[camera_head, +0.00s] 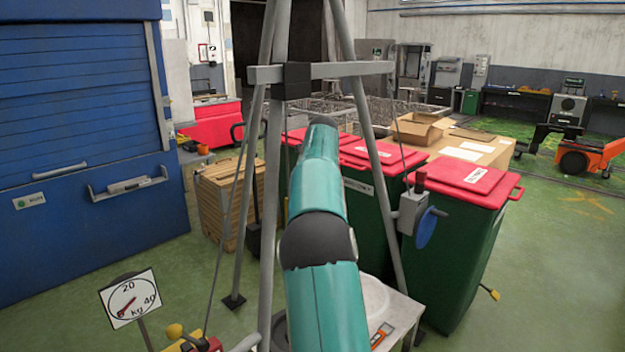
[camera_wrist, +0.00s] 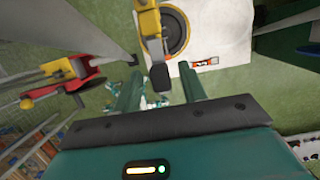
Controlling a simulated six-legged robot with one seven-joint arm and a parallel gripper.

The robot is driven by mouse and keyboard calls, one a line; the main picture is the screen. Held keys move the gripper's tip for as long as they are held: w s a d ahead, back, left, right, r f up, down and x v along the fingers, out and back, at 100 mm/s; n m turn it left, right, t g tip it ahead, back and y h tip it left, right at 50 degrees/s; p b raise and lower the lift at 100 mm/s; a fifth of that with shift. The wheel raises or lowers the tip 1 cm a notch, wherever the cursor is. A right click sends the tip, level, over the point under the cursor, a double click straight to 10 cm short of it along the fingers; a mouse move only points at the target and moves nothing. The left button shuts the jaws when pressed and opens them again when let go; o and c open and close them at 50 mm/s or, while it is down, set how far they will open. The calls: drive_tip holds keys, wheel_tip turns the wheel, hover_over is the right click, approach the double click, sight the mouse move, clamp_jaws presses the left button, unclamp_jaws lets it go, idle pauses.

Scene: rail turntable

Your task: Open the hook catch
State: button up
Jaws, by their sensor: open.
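In the wrist view a yellow piece (camera_wrist: 149,27) with a dark blunt end (camera_wrist: 160,77) reaches down toward the gap between my fingers; it may be part of the hook catch, but I cannot tell which part is the catch. My gripper (camera_wrist: 158,72) is open, with one teal finger on each side of that dark end. I cannot tell whether either finger touches it. In the head view my arm hides the gripper and the catch.
A grey tripod frame (camera_head: 328,70) stands around my arm. A white-topped table (camera_head: 401,312) carries a round plate and an orange tool (camera_head: 380,336). Red-lidded green bins (camera_head: 455,245) stand at right. Green floor is open at left.

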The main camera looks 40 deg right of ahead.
drive_tip(key=v, duration=1.2)
drive_tip(key=shift+r, duration=0.25)
drive_tip(key=shift+s, duration=0.1)
